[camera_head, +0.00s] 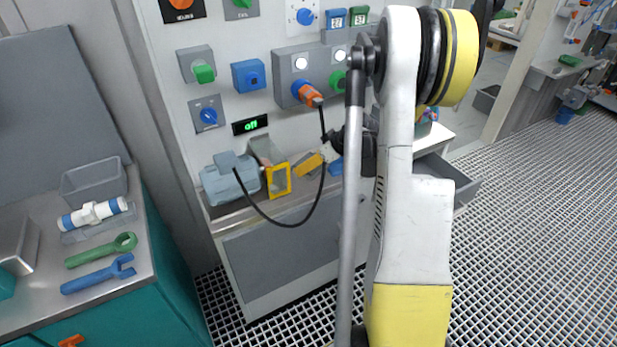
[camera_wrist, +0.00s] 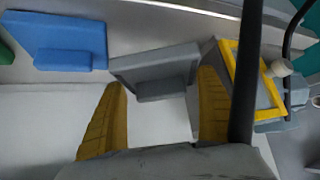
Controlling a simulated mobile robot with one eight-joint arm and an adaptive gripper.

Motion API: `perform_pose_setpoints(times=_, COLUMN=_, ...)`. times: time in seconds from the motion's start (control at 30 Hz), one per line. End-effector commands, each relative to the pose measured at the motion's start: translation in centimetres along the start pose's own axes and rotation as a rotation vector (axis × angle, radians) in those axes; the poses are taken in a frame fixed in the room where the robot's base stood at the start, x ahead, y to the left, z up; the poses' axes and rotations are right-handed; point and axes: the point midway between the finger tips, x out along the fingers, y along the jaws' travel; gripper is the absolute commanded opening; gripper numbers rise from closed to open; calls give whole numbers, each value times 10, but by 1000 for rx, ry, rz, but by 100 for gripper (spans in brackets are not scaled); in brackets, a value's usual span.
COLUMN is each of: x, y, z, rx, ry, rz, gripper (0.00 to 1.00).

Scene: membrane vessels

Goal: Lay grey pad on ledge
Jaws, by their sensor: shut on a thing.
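The grey pad (camera_wrist: 150,66) is a flat slab with a small raised block on its near side. In the wrist view it lies between the two yellow fingers of my gripper (camera_wrist: 163,78), which is shut on it. In the head view one yellow finger of my gripper (camera_head: 309,164) shows low over the ledge (camera_head: 310,188) below the wall panel; the pad cannot be made out there. I cannot tell whether the pad touches the ledge. A similar blue pad (camera_wrist: 62,38) lies to its left in the wrist view.
A yellow-framed housing (camera_head: 278,180) stands close beside my gripper, with a grey-blue motor-like unit (camera_head: 230,180) left of it. A black cable (camera_head: 290,223) loops in front. An open drawer (camera_head: 455,180) juts out right. A side bench (camera_head: 145,255) holds tools.

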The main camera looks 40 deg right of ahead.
Motion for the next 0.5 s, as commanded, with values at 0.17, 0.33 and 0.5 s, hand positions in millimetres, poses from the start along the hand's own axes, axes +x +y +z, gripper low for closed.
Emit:
perform_pose_setpoints(times=0.17, x=11, y=-4, z=2, rx=0, ry=0, rz=0, gripper=55)
perform_pose_setpoints(times=0.33, x=32, y=-4, z=20, rx=1, ry=0, rz=0, gripper=55)
perform_pose_setpoints(times=0.5, x=37, y=-4, z=26, rx=1, ry=0, rz=0, gripper=55)
